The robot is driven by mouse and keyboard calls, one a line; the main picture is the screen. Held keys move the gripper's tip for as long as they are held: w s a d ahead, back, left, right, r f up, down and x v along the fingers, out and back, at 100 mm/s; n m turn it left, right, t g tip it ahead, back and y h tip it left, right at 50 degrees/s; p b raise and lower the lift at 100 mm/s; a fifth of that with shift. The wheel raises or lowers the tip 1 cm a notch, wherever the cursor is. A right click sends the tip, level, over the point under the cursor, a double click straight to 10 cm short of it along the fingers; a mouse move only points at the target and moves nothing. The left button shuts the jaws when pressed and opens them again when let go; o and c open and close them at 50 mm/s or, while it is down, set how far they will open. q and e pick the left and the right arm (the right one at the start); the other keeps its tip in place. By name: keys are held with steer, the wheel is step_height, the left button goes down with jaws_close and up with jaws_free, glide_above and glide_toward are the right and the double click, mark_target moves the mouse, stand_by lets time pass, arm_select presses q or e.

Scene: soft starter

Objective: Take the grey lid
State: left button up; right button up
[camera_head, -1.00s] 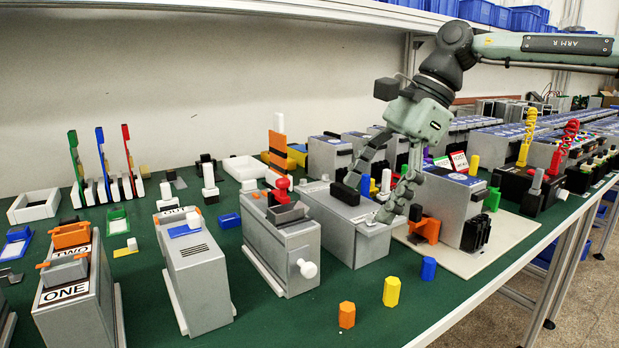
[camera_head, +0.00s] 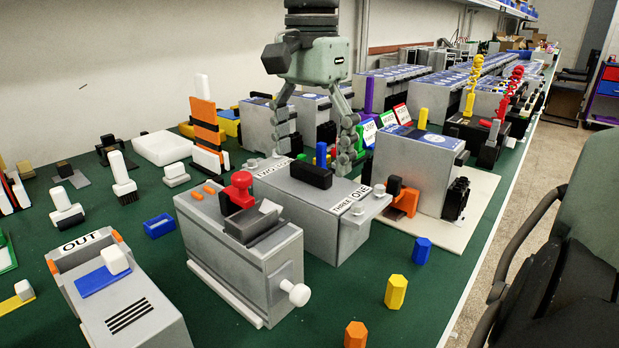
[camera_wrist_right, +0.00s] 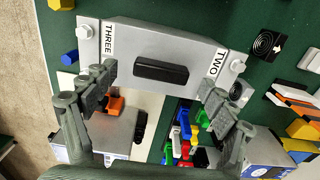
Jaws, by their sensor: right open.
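The grey lid (camera_head: 318,204) is the top of a grey box with sloped sides, labelled THREE at its near end. A black bar handle (camera_head: 311,174) stands on its top. In the right wrist view the lid (camera_wrist_right: 195,49) and its handle (camera_wrist_right: 160,71) lie across the upper middle, between labels THREE and TWO. My right gripper (camera_head: 318,155) points down above and behind the lid in the head view. In the right wrist view the right gripper (camera_wrist_right: 160,88) is open and empty, its fingers spread towards the lid's two ends. My left gripper is not in view.
A grey box with a red knob (camera_head: 240,188) stands close left of the lid. A grey box on a white board (camera_head: 465,215) stands to the right. Blue (camera_head: 422,251), yellow (camera_head: 396,292) and orange (camera_head: 355,335) pegs stand in front. Bare green table lies between them.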

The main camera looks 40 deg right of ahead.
step_height(320, 180, down, 2)
steer(key=shift+f, duration=0.1)
steer(key=shift+w, duration=0.1)
steer(key=c, duration=1.3)
